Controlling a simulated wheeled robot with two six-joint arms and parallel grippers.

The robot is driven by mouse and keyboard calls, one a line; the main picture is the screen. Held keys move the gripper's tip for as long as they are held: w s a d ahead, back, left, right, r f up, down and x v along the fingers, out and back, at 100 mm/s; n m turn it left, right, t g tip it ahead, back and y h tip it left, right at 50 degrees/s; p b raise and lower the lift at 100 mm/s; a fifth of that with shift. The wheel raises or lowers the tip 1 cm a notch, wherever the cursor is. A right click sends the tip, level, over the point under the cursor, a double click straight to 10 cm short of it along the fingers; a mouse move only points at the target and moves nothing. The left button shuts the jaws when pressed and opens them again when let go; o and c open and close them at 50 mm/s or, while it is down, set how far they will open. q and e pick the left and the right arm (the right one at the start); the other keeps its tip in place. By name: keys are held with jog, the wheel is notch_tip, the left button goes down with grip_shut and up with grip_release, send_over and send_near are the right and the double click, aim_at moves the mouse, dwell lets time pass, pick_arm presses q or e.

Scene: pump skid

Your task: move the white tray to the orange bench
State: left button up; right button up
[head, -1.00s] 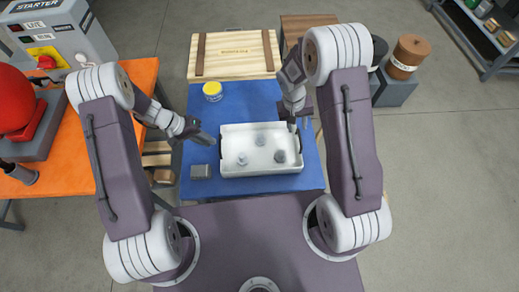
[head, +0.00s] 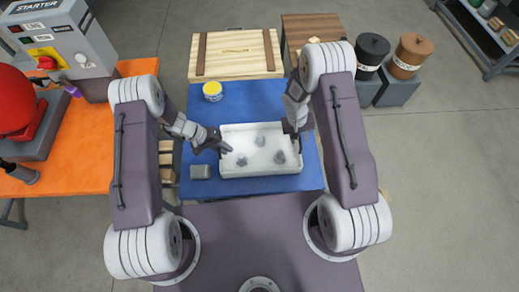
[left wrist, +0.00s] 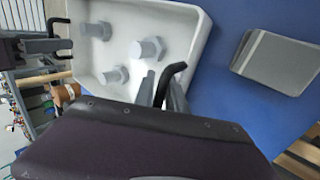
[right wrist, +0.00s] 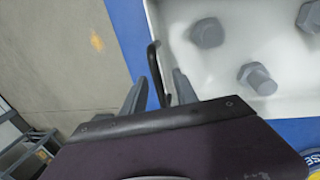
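The white tray (head: 262,172) lies on the blue-topped table (head: 257,100) and holds three grey bolts (head: 261,141). The tray and bolts also show in the left wrist view (left wrist: 186,20) and right wrist view (right wrist: 225,60). My left gripper (head: 224,147) is at the tray's left end. Its fingers are apart, with the black left handle (left wrist: 168,80) between them. My right gripper (head: 296,134) is at the tray's right end. Its fingers are apart on either side of the black right handle (right wrist: 155,72). Contact with the handles cannot be told. The orange bench (head: 85,150) is at the left.
A grey block (head: 201,172) lies left of the tray, and a yellow-lidded jar (head: 212,91) behind it. A wooden case (head: 235,55) stands at the back. The bench bears a grey starter box (head: 65,40) and a red machine (head: 35,115).

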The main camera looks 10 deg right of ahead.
pick_arm(q)
grip_shut()
pick_arm(e)
jog(key=c, duration=0.3)
grip_shut()
dwell(0.9)
